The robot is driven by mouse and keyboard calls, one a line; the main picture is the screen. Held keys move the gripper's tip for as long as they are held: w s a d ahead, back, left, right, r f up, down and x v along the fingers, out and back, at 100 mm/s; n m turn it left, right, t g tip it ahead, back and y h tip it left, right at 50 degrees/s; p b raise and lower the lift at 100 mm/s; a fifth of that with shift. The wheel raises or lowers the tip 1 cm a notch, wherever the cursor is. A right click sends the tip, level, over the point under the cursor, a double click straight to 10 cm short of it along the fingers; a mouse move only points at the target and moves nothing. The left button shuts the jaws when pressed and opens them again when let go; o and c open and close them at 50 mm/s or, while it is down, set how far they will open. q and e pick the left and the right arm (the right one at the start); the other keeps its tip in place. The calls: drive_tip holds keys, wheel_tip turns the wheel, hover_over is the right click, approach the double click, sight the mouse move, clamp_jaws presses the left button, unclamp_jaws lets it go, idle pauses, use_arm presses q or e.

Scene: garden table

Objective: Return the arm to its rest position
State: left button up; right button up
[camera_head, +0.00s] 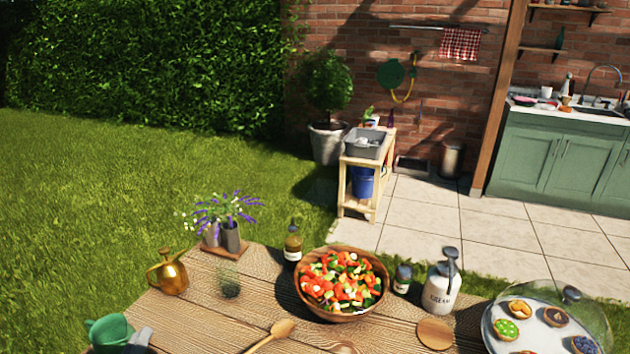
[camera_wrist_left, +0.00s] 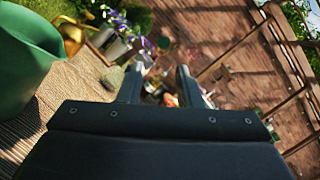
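My left gripper (camera_wrist_left: 160,82) reaches forward in the left wrist view with its two dark fingers spread apart. I see only background between them, so it is open and empty. The rest of my left arm is out of the head view. My right arm and gripper show in neither view.
The wooden table (camera_head: 215,315) holds a salad bowl (camera_head: 303,300), a wooden spoon (camera_head: 272,335), a brass watering can (camera_head: 172,276), flower vases (camera_head: 231,238), a bottle (camera_head: 293,244), a white dispenser (camera_head: 440,290) and a domed pastry plate (camera_head: 497,340).

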use_arm(q)
drive_tip(key=s+a+f+n+g+y, duration=0.3)
drive_tip(key=a+n+y, duration=0.15)
drive_tip(key=n, duration=0.55)
drive_tip(key=s+a+f+n+g+y, duration=0.2)
drive_tip(key=s+a+n+g+y, duration=0.25)
drive_tip(key=n, duration=0.55)
drive_tip(key=s+d+f+n+g+h, duration=0.5)
drive_tip(key=s+d+f+n+g, duration=0.45)
drive_tip(key=s, duration=0.35)
wheel_tip(320, 180, down, 25)
drive_tip(key=a, duration=0.1)
drive_tip(key=s+d+f+g+h, duration=0.1)
drive_tip(key=s+f, duration=1.4)
drive_tip(key=f, duration=0.1)
drive_tip(key=shift+f+g, duration=0.25)
drive_tip(key=shift+g, duration=0.05)
drive_tip(key=shift+m, duration=0.25)
